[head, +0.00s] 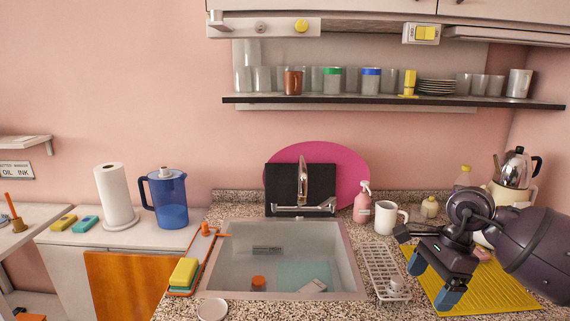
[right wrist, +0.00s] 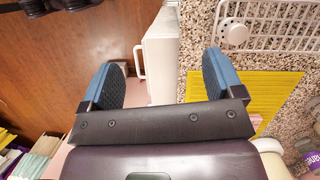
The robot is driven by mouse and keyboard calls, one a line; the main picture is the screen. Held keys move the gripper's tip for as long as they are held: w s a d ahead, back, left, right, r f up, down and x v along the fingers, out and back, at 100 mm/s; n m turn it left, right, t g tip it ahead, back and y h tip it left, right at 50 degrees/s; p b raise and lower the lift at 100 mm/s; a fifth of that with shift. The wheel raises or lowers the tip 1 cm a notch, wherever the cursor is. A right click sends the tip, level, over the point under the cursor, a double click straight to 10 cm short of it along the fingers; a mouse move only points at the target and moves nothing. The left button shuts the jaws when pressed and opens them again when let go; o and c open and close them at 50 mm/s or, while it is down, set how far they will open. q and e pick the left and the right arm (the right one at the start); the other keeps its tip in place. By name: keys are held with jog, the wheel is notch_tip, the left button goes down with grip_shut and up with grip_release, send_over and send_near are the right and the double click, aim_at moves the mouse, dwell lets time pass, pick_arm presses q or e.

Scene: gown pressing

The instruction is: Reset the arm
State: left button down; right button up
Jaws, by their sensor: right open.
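My right gripper (head: 433,281) is at the right of the head view, above the yellow ribbed mat (head: 505,292) on the speckled counter. Its blue-tipped fingers are apart with nothing between them. In the right wrist view the same gripper (right wrist: 163,80) shows its two fingers spread wide and empty, over the counter's edge. My left gripper is in neither view.
The sink (head: 230,270) holds an orange item and water. A white rack (head: 383,268), a white mug (head: 386,217) and a pink spray bottle (head: 362,203) stand near my right arm. A kettle (head: 517,168) is behind it. A shelf (head: 400,101) with glasses runs above.

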jog(key=s+a+f+m+t+y, duration=0.3)
jog(key=a+m+y, duration=0.4)
jog(key=m+y, duration=0.1)
jog(key=s+a+f+m+t+y, duration=0.3)
jog(key=s+a+m+y, duration=0.1)
jog(key=a+m+y, duration=0.35)
jog(key=s+d+f+m+t+h, duration=0.1)
jog(key=d+f+m+t+h, duration=0.45)
jog(key=m, duration=0.75)
jog(key=s+d+f+m+t+h, duration=0.1)
jog(key=d+f+m+t+h, duration=0.3)
jog(key=m+t+h, duration=0.55)
jog(key=s+d+f+m+g+h, duration=0.2)
jog(key=s+f+m+g, duration=0.2)
jog(key=s+f+m, duration=0.2)
jog(key=s+d+f+m+g+h, duration=0.2)
jog(key=s+f+m+g, duration=0.3)
jog(key=m, duration=0.5)
notch_tip(320, 180, down, 3)
jog(key=shift+s+d+f, duration=0.15)
jog(key=shift+s+d, duration=0.25)
jog(key=shift+s, duration=0.8)
